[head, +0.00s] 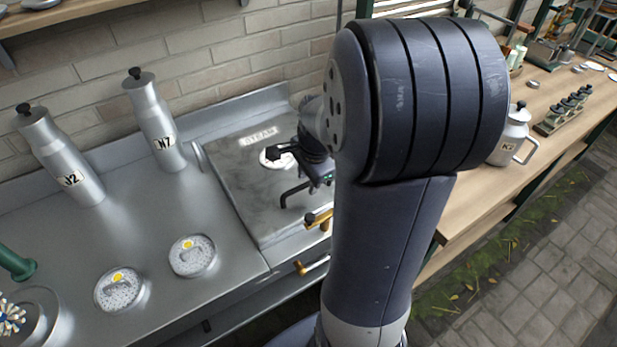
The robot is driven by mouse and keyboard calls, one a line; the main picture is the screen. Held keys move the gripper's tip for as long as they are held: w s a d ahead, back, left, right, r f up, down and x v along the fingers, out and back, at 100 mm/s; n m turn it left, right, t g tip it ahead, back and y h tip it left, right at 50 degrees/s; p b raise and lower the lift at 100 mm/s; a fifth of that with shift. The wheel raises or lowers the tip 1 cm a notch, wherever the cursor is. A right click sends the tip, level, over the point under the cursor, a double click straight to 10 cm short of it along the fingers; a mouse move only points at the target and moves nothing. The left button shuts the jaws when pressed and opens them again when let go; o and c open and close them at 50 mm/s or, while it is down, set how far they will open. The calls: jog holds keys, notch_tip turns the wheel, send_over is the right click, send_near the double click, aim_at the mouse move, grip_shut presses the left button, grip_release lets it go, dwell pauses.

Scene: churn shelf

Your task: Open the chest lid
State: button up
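The chest appears to be the steel unit with a flat grey lid (235,190) set in the counter, marked "STEAM" at its back. The lid looks shut and lies flat. A white round patch (274,158) shows on it, partly behind my gripper. My gripper (283,176) is over the right part of the lid, its two dark fingers spread apart with nothing seen between them. I cannot tell whether it touches the lid. A brass-ended handle (318,219) shows at the front right, just below the gripper. My arm hides the lid's right side.
Two round dials (192,255) (119,289) lie nearer. Another brass-ended handle (312,266) is on the front. A K2 jug (511,138) stands on the wooden bench at right.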

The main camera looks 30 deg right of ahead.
jog(key=shift+c, duration=0.4)
grip_shut()
jog(key=shift+r, duration=0.1)
